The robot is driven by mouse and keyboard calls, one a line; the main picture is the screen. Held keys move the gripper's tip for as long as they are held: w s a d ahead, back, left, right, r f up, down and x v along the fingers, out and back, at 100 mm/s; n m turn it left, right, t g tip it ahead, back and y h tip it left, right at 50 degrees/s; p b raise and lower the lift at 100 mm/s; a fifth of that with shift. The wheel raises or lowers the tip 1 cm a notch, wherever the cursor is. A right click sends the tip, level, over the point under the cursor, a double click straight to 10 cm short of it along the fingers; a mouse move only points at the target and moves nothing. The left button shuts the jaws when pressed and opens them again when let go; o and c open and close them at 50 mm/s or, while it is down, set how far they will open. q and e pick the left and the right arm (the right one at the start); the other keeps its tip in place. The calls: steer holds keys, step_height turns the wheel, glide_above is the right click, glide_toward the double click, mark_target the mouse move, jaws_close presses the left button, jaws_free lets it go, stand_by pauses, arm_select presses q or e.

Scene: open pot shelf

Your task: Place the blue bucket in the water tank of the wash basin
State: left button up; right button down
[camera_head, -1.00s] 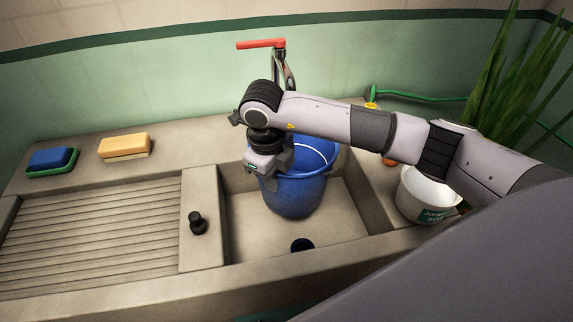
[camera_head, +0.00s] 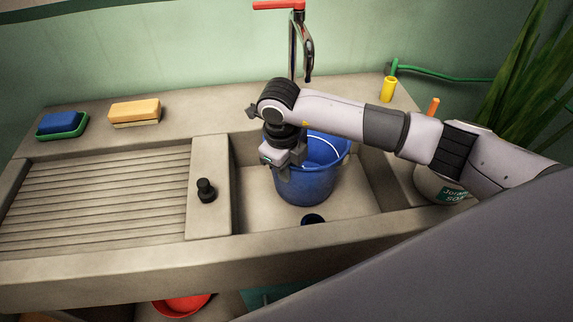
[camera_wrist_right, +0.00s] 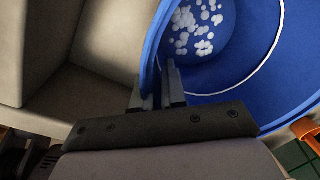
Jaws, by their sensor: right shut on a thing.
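The blue bucket (camera_head: 312,185) is upright inside the water tank (camera_head: 258,200) of the grey wash basin, above or on its floor; I cannot tell if it touches. My right gripper (camera_head: 284,166) is shut on the bucket's left rim. In the right wrist view, the fingers (camera_wrist_right: 160,88) straddle the wall of the bucket (camera_wrist_right: 235,75), with white bubbles and a thin white handle inside it. A dark drain (camera_head: 312,219) shows just in front of the bucket. My left gripper is not in view.
A tap with a red lever (camera_head: 279,5) stands behind the tank. A black knob (camera_head: 206,188) is left of it, beside the ribbed drainboard (camera_head: 100,200). A yellow sponge (camera_head: 135,111) and a blue sponge (camera_head: 61,123) lie on the back ledge.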

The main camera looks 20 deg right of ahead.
steer(key=shift+f+b, duration=0.5)
steer(key=shift+f, duration=0.05)
stand_by(0.4)
steer(key=c, duration=1.1)
jaws_free()
step_height(320, 180, up, 7)
steer(key=shift+s+a+b, duration=0.2)
steer(key=shift+a+b, duration=0.15)
steer(key=shift+s, duration=0.1)
